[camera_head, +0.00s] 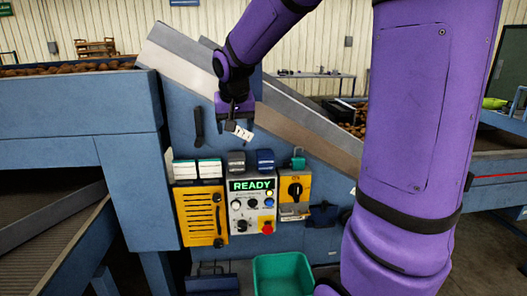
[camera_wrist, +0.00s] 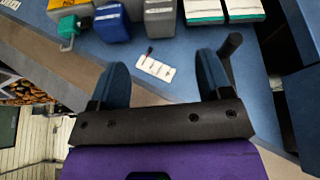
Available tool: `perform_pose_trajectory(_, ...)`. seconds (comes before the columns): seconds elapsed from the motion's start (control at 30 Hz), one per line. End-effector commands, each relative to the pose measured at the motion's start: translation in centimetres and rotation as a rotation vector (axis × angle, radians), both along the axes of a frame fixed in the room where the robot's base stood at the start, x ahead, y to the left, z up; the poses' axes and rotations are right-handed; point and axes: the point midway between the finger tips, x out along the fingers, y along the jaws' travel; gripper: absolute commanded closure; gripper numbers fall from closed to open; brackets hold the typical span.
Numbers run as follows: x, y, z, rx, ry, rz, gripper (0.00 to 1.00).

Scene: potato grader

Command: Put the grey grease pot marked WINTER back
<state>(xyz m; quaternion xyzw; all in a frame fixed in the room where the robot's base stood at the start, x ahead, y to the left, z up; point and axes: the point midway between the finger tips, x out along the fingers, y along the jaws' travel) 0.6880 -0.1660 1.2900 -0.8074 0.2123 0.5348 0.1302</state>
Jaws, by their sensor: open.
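A grey pot (camera_head: 236,161) stands beside a blue pot (camera_head: 265,159) on the blue machine front, above the READY panel. The grey pot (camera_wrist: 160,20) also shows at the top of the wrist view, with the blue pot (camera_wrist: 113,24) to its left. I cannot read WINTER on either. My gripper (camera_head: 234,108) is open and empty, above the pots in the head view. In the wrist view, a small white tag with a dark peg (camera_wrist: 155,69) lies on the blue surface between and beyond my fingers. It shows below my gripper in the head view (camera_head: 242,132).
Two white-and-green boxes (camera_head: 197,170) stand left of the pots. A green padlock (camera_head: 298,160) is to their right, above a yellow switch box (camera_head: 294,190). A black handle (camera_head: 199,127) sticks out left of my gripper. A green bin (camera_head: 283,271) is below.

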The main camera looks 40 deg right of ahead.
Motion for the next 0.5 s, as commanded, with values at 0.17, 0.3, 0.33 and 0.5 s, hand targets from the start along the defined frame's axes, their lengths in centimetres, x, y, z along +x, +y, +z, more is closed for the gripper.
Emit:
perform_pose_trajectory(0.17, -6.4, 3.3, 2.8, -0.015, -0.012, 0.111, 0.28)
perform_pose_trajectory(0.3, -11.4, 5.4, 3.9, -0.019, -0.020, 0.201, 0.28)
perform_pose_trajectory(0.33, -12.5, 5.8, 4.1, -0.020, -0.022, 0.222, 0.28)
perform_pose_trajectory(0.5, -18.5, 7.8, 4.1, -0.013, -0.037, 0.336, 0.28)
